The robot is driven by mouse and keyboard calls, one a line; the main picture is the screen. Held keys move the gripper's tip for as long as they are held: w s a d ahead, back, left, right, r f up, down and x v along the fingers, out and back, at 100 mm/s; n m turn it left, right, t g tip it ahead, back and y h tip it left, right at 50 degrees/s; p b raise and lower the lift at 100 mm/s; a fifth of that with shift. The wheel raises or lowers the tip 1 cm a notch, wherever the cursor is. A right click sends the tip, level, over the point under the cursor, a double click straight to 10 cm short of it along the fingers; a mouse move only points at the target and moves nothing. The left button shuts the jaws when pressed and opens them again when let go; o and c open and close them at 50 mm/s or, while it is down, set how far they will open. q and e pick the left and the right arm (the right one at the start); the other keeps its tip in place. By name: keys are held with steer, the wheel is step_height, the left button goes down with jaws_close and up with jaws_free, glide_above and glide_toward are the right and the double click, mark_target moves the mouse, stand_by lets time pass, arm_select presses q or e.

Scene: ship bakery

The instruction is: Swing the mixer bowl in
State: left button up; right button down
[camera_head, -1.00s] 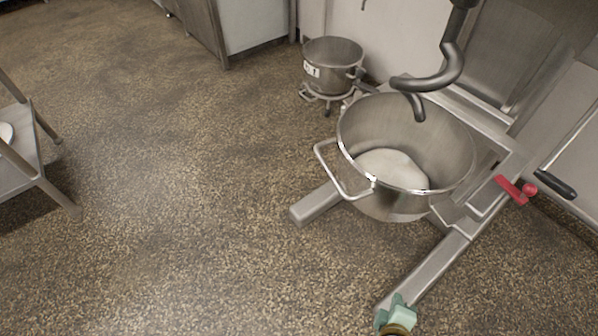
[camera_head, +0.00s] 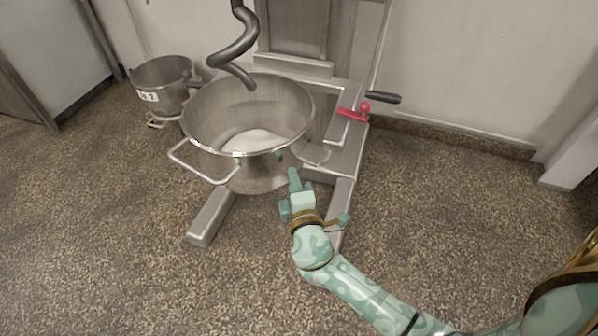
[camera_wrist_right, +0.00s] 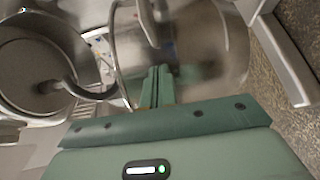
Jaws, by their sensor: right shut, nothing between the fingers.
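The steel mixer bowl (camera_head: 285,98) sits on its mixer, with a white mass (camera_head: 250,142) inside and a looped handle (camera_head: 190,168) at its front left. The dark dough hook (camera_head: 236,48) hangs above the bowl. My right gripper (camera_head: 294,178) is shut and empty beside the bowl's front right wall, over the mixer's base leg. I cannot tell whether it touches the bowl. In the right wrist view its shut fingers (camera_wrist_right: 157,86) point toward blurred shiny metal. My left gripper is not in view.
A red lever (camera_head: 353,114) and a black-handled lever (camera_head: 383,97) stick out at the mixer's right side. A smaller spare bowl (camera_head: 175,90) stands on a low dolly at the left. Mixer legs (camera_head: 212,217) reach forward over the floor. The floor at the right and front left is clear.

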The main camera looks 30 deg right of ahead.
mark_target(311, 145)
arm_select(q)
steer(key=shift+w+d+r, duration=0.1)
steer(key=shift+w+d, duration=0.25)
arm_select(e)
steer(key=shift+w+d, duration=0.3)
steer(key=shift+d, duration=0.4)
steer(key=shift+w+d, duration=0.25)
steer(key=shift+d, duration=0.45)
steer(key=d, duration=0.1)
steer(key=w+d, duration=0.1)
steer(key=d, duration=0.1)
steer(key=d+b, duration=0.1)
steer(key=shift+w+d+f, duration=0.1)
steer(key=shift+w+d, duration=0.25)
steer(key=shift+d, duration=0.05)
steer(key=shift+w+d, duration=0.1)
steer(key=shift+d, duration=0.25)
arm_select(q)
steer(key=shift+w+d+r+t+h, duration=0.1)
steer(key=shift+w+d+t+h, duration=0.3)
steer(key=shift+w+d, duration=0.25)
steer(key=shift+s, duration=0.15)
